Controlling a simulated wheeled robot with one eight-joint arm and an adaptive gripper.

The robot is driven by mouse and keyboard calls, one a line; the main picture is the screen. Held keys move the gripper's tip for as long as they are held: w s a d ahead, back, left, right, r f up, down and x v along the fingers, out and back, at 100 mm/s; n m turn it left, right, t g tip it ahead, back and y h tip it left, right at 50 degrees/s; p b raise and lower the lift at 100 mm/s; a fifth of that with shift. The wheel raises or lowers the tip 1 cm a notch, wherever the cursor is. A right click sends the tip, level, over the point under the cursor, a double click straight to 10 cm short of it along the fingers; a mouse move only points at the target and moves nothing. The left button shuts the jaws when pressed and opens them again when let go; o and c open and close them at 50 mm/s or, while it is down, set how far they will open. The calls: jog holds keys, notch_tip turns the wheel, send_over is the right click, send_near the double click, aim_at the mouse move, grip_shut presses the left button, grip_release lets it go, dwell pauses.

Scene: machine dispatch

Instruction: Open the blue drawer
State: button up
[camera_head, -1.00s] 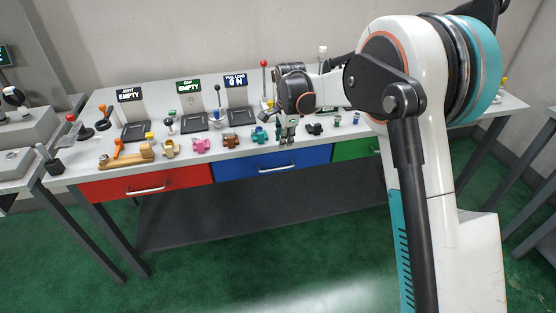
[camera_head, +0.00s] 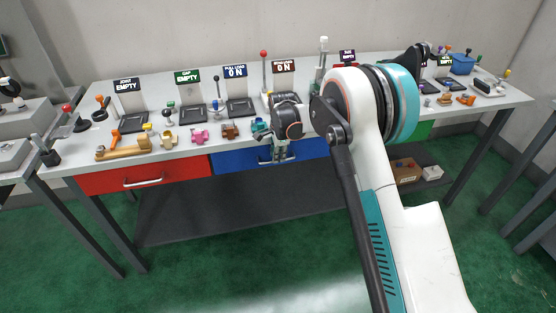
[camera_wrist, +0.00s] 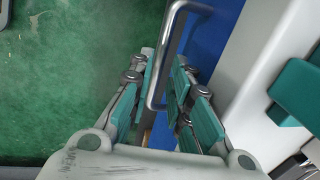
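The blue drawer (camera_head: 232,163) is in the middle of the table front and looks flush with the red drawer beside it. My gripper (camera_head: 279,158) is in front of it, pointing down and hiding most of its handle. In the wrist view the metal handle (camera_wrist: 163,58) runs between the fingers of my gripper (camera_wrist: 164,80), with the blue drawer front (camera_wrist: 208,42) to its right. The fingers are open, one on each side of the handle, with small gaps showing. I cannot tell whether either finger touches it.
The red drawer (camera_head: 125,180) is at left, and the green drawer (camera_head: 421,130) is partly hidden by my arm. Several small coloured parts and signed trays stand on the tabletop (camera_head: 190,90). A cardboard box (camera_head: 405,172) sits on the lower shelf. The floor in front is clear.

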jog(key=shift+w+f, duration=0.15)
jog(key=shift+f, duration=0.75)
grip_shut()
